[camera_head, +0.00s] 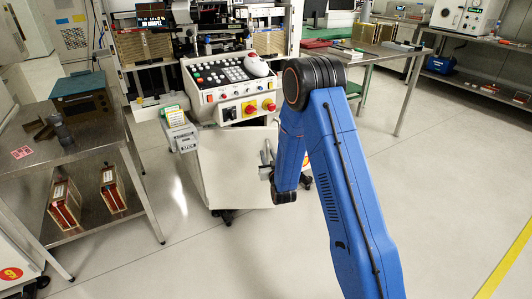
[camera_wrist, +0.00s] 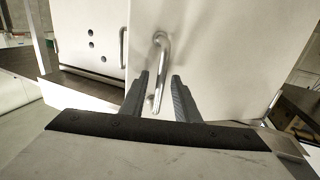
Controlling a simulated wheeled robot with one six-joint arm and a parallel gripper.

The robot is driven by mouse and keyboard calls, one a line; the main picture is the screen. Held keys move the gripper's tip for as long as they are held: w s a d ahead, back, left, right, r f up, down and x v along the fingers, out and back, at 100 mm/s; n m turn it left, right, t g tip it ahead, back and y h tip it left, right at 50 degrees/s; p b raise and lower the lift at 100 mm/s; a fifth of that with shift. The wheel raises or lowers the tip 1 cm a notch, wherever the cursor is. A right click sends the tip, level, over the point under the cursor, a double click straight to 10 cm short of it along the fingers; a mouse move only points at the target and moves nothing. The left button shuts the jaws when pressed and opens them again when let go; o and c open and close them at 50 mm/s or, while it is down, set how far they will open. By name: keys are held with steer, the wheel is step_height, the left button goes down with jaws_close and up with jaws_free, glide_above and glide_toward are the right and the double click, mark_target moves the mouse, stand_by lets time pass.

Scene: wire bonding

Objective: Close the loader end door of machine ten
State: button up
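A plain white door panel (camera_head: 222,176) stands below the control panel in the head view; I take it for the loader end door, swung open. It fills the upper right of the wrist view (camera_wrist: 225,50). Its bent metal bar handle (camera_wrist: 162,58) shows ahead of my gripper (camera_wrist: 160,76). The two dark fingers are apart, and the lower part of the handle appears between them. I cannot tell whether either finger touches it. In the head view my gripper (camera_head: 267,160) is at the door's right part, partly hidden by my blue arm.
The machine's control panel (camera_head: 232,82) with buttons and knobs sits above the door. A metal table (camera_head: 92,140) stands at left, with red-edged boxes on its lower shelf. Another bench (camera_head: 385,57) is behind at right. The floor at right is clear.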

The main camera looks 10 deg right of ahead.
steer(key=shift+w, duration=0.1)
steer(key=shift+c, duration=0.6)
jaws_close()
steer(key=shift+w+d, duration=0.2)
steer(key=shift+w, duration=0.2)
steer(key=w+n+g+y, duration=0.1)
steer(key=w+n+y, duration=0.3)
steer(key=w, duration=1.2)
steer(key=shift+d+y, duration=0.3)
steer(key=shift+y, duration=1)
steer(key=shift+w+r, duration=0.1)
steer(key=shift+w, duration=0.05)
steer(key=shift+o, duration=0.6)
jaws_free()
